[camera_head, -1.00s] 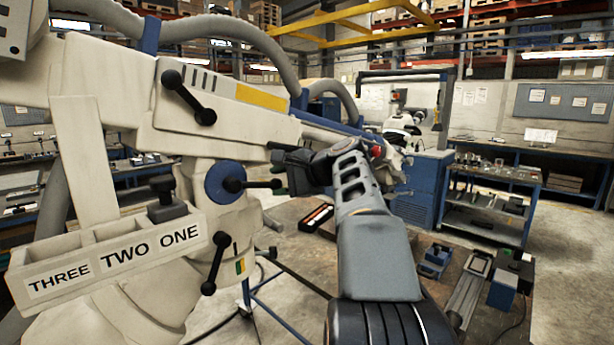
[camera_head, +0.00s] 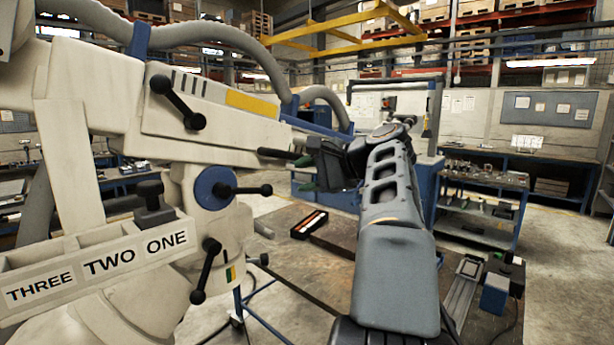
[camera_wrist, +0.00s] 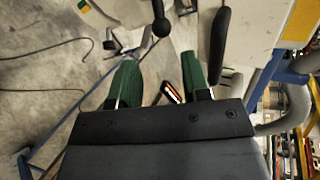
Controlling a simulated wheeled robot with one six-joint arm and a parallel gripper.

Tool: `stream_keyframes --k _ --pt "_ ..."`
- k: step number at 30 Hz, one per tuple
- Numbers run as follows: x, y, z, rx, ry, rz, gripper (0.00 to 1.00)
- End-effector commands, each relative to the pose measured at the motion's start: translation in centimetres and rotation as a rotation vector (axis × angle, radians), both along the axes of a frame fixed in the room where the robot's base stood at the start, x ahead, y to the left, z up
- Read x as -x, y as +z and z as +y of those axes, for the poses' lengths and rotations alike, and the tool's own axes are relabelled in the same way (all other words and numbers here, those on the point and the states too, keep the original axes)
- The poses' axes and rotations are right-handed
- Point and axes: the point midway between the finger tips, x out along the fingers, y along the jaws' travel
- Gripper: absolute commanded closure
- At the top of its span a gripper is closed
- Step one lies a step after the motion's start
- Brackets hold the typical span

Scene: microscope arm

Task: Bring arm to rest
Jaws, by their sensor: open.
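The beige microscope arm (camera_head: 215,105) fills the left of the head view, with a yellow patch, black levers and a blue round joint (camera_head: 214,188). My gripper (camera_head: 302,172) is beside its right-hand part, near a black handle (camera_head: 283,153). In the wrist view, the green fingers of my gripper (camera_wrist: 160,78) are apart with nothing between them. A black lever (camera_wrist: 221,45) stands just right of the right finger. A black ball-ended lever (camera_wrist: 160,22) shows beyond the fingertips. My wrist hides part of the far end of the arm.
A tray labelled THREE, TWO, ONE (camera_head: 100,262) is at lower left, with a black knob (camera_head: 153,197) on it. A low table (camera_head: 330,262) holds a dark case (camera_head: 310,225). A blue shelf unit (camera_head: 480,205) stands at right. Clear floor lies at far right.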

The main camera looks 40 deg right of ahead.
Motion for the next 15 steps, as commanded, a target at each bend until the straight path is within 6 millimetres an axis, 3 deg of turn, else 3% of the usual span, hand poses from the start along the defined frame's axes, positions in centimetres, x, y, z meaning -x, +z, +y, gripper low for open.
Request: stream_keyframes --k 12,15 --pt "-0.2 -0.1 -0.4 0.06 -0.002 -0.022 0.57" --pt "-0.5 -3.2 -2.5 0.165 -0.041 0.03 0.57"
